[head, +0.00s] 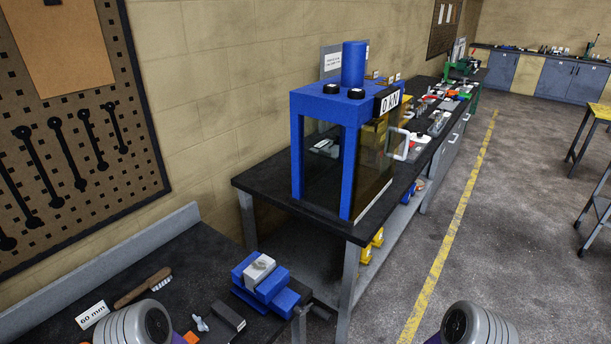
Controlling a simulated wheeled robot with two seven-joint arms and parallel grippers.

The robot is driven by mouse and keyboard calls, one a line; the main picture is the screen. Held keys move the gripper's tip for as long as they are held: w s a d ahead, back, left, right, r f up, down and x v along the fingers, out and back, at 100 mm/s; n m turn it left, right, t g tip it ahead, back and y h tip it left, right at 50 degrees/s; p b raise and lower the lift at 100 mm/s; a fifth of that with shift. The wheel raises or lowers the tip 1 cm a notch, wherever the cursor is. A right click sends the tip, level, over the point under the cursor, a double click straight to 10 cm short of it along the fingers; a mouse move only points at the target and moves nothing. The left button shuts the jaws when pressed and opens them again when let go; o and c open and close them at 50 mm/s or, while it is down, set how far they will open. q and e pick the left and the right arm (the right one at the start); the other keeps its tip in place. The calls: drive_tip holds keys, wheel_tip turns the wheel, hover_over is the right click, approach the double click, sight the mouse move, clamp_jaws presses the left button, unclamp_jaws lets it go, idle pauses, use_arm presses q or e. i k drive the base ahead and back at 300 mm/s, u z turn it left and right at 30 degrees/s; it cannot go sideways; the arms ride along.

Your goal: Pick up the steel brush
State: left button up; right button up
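A brush with a brown wooden handle and pale bristles (143,287) lies on the dark bench top at the lower left, and looks like the steel brush. It lies at a slant, its bristled end pointing right and away from me. My rounded grey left arm link shows at the bottom edge, just in front of the brush, and nothing holds the brush. My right arm link shows at the bottom right, above the floor. The fingers of both grippers are outside the picture.
A "60 mm" card (92,315) stands left of the brush. A blue vise (264,283), a dark block (228,317) and a wing-nut-like part (200,323) are to its right. A blue press frame (350,130) stands on the farther bench.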

sight(162, 277)
drive_tip(key=u, duration=1.3)
